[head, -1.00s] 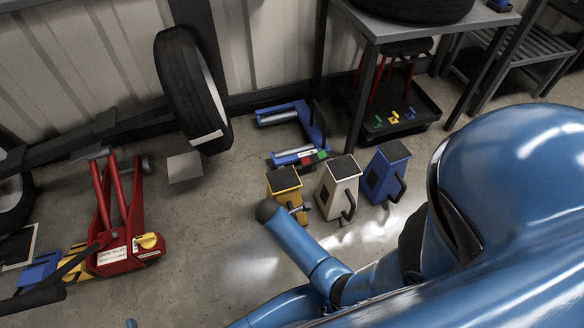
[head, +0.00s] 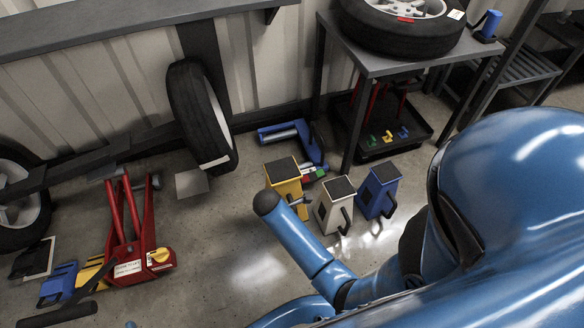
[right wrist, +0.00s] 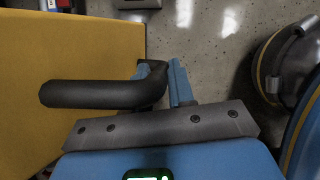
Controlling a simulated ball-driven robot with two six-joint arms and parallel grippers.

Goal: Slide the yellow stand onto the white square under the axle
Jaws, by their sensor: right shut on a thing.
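The yellow stand (head: 285,181) has a dark top pad and a black handle. My right gripper (head: 297,203) is shut on that handle. In the right wrist view the fingers (right wrist: 165,85) close around the black handle (right wrist: 95,94), with the yellow side (right wrist: 65,45) at left. The stand's base is partly hidden by my right arm, so its floor contact cannot be told. The pale white square (head: 191,183) lies bare on the floor to the left, below the wheel end of the dark axle (head: 85,160). My left gripper is not in view.
A white stand (head: 334,207) and a blue stand (head: 378,192) stand close at right. A blue frame tool (head: 312,143) lies behind. The tilted wheel (head: 200,115) hangs beside the square, and a red jack (head: 128,250) is at left. Floor between stand and square is clear.

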